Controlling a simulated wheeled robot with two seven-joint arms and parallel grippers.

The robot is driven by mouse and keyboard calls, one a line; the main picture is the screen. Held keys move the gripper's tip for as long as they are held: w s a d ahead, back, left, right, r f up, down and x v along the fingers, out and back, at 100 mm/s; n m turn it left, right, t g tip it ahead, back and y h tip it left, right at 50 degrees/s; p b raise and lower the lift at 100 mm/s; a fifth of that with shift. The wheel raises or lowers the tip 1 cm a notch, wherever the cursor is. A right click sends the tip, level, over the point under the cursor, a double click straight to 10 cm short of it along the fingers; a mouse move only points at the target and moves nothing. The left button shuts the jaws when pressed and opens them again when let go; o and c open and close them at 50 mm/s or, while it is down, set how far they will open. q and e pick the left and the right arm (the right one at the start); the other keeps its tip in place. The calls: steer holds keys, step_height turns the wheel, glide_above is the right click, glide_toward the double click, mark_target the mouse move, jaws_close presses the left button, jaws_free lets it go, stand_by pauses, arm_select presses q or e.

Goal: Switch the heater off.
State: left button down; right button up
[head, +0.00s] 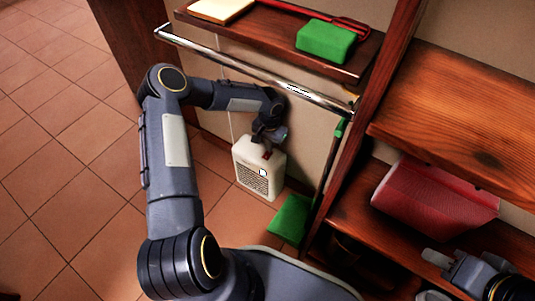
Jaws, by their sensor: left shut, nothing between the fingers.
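The heater (258,177) is a small white box with a grille on its front, standing on the tiled floor against the wall. A small reddish part, which may be its switch, shows at its top edge near my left gripper. My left gripper (268,143) is shut and empty, pointing down at the top of the heater. I cannot tell whether it touches the heater, and it partly hides the top. My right gripper (433,277) is at the lower right, away from the heater, with its fingers apart and nothing seen between them.
A metal rail (262,68) and a wooden shelf (350,70) with a green block (325,41) are above the heater. A green broom or dustpan head (291,218) stands to its right. A red container (435,196) sits on the right shelf. Open tiled floor (50,150) lies left.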

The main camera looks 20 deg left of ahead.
arm_select(q)
steer(key=shift+f+b, duration=0.7)
steer(key=shift+f, duration=0.25)
stand_by(0.3)
steer(key=shift+r, duration=0.1)
steer(key=shift+r+p, duration=2.25)
steer(key=shift+r, duration=1.2)
